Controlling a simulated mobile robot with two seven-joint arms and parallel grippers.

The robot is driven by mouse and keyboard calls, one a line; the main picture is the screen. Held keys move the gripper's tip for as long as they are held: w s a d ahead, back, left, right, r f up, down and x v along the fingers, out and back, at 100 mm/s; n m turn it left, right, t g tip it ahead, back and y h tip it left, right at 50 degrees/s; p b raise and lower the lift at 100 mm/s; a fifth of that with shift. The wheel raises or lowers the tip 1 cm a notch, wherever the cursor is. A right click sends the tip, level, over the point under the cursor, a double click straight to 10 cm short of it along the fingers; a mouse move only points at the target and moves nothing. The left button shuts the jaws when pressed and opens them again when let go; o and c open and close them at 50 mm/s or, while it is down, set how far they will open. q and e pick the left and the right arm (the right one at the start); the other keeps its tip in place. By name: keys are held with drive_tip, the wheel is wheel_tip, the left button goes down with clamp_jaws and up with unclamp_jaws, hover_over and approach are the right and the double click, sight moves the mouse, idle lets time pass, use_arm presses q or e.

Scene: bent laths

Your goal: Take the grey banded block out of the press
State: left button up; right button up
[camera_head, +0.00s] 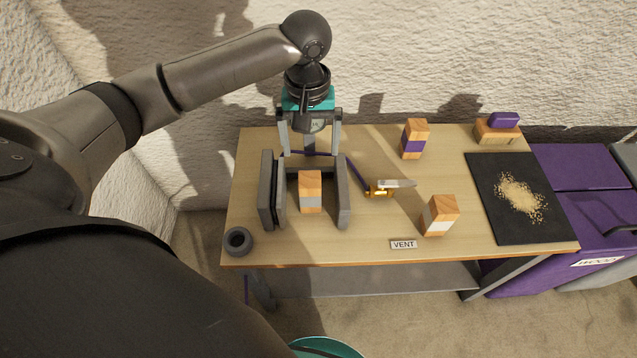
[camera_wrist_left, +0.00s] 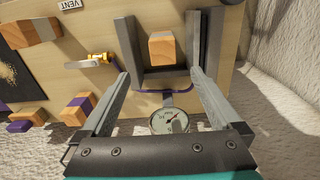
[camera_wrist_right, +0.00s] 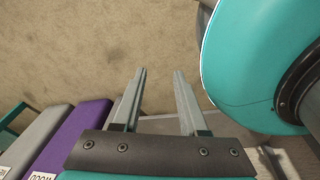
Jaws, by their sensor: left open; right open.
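The grey banded block (camera_head: 311,201) is wooden with a grey band and stands between the jaws of the grey press (camera_head: 343,195) on the table's left side. In the left wrist view the block (camera_wrist_left: 162,47) shows its wooden top, with gaps to the press jaws (camera_wrist_left: 126,45) beside it. My left gripper (camera_head: 309,150) is open and empty, at the back end of the press, behind the block. Its fingers (camera_wrist_left: 163,80) point toward the press and block. My right gripper (camera_wrist_right: 160,72) is open and empty over bare floor, away from the table.
A purple banded block (camera_head: 414,139), a white banded block (camera_head: 439,215) and a yellow valve (camera_head: 379,190) stand right of the press. A round gauge (camera_wrist_left: 169,120) sits behind it. A VENT label (camera_head: 403,244), a dark ring (camera_head: 238,241) and a black mat (camera_head: 490,220) are also on the table.

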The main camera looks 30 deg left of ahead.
sight(310, 179)
use_arm(q)
wheel_tip(310, 179, down, 3)
drive_tip(key=shift+s+a+r+b, duration=0.1)
drive_tip(key=shift+a+b, duration=0.05)
drive_tip(key=shift+b, duration=0.65)
wheel_tip(310, 179, down, 3)
drive_tip(key=shift+f+b, duration=0.15)
drive_tip(key=shift+b, duration=0.55)
drive_tip(key=shift+f+b, duration=0.65)
drive_tip(key=shift+f, duration=0.7)
drive_tip(key=shift+f+b, duration=0.7)
drive_tip(key=shift+f, duration=0.45)
drive_tip(key=shift+f+b, duration=0.7)
drive_tip(key=shift+f, duration=0.35)
drive_tip(key=shift+f+b, duration=0.4)
drive_tip(key=shift+f, duration=0.4)
use_arm(e)
drive_tip(key=w+a+r, duration=0.4)
drive_tip(key=w+a, duration=0.2)
drive_tip(key=w, duration=0.4)
drive_tip(key=shift+w+r+y, duration=0.3)
use_arm(q)
drive_tip(key=shift+c, duration=0.4)
clamp_jaws()
